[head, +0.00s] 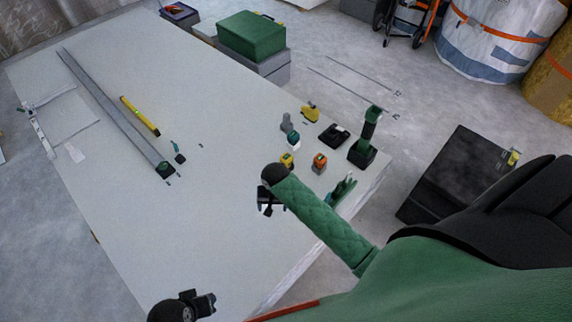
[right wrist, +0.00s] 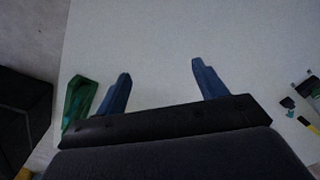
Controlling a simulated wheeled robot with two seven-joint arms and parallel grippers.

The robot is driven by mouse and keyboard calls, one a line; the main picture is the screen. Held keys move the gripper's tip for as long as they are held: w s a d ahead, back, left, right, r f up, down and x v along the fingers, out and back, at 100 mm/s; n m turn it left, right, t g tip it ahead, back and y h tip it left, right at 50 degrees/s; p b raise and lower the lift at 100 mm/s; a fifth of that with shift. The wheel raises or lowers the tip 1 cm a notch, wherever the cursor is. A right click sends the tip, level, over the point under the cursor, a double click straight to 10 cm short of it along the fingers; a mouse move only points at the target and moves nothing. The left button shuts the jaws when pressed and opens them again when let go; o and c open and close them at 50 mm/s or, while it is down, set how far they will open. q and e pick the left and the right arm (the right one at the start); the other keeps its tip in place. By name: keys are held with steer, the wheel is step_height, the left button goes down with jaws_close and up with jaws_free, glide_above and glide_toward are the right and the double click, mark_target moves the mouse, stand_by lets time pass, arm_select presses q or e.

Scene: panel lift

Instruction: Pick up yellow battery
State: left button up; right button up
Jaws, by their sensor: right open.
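Two small block-shaped things stand on the white table near its right edge: a yellow one with dark parts (head: 287,161), which may be the yellow battery, and an orange and green one (head: 319,162). A yellow, irregular thing (head: 310,114) lies farther back. My right gripper (head: 266,204) is over the table, in front and left of the blocks. In the right wrist view its two blue fingers (right wrist: 161,76) are spread with only bare tabletop between them. My left gripper (head: 203,303) shows partly at the bottom edge; its jaws are unclear.
A green tool (head: 343,188) lies beside my right gripper; a green thing (right wrist: 78,101) shows left of its fingers. A green and black drill (head: 367,137) stands at the right edge. A yellow level (head: 140,116) and long rail (head: 115,110) lie left. The table's middle is clear.

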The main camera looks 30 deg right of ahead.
steer(key=w+d+f+m+b, duration=0.1)
steer(key=w+d+f+m, duration=0.1)
steer(key=w+d, duration=0.3)
steer(key=w+d+f+m+b, duration=0.1)
steer(key=w+d+m, duration=0.15)
steer(key=w, duration=0.45)
steer(key=m+b, duration=0.2)
steer(key=m, duration=0.2)
glide_above(287, 156)
steer(key=shift+s+a+r+g+h, duration=0.2)
steer(key=shift+r+g+h, duration=0.1)
steer(key=shift+r+h, duration=0.1)
steer(key=shift+w+d+f+m, duration=0.1)
steer(key=shift+d+f+m, duration=0.05)
steer(key=shift+m, duration=0.1)
steer(key=shift+f, duration=0.8)
step_height(287, 156, down, 5)
steer(key=shift+r, duration=0.1)
steer(key=shift+f, duration=0.5)
arm_select(q)
steer(key=w+d+f+t+h, duration=0.1)
steer(key=d+f, duration=0.3)
steer(key=f, duration=0.3)
steer(key=shift+w+d+f+t, duration=0.2)
steer(key=shift+d+t, duration=0.1)
steer(key=shift+d, duration=0.1)
arm_select(e)
steer(key=c, duration=1.2)
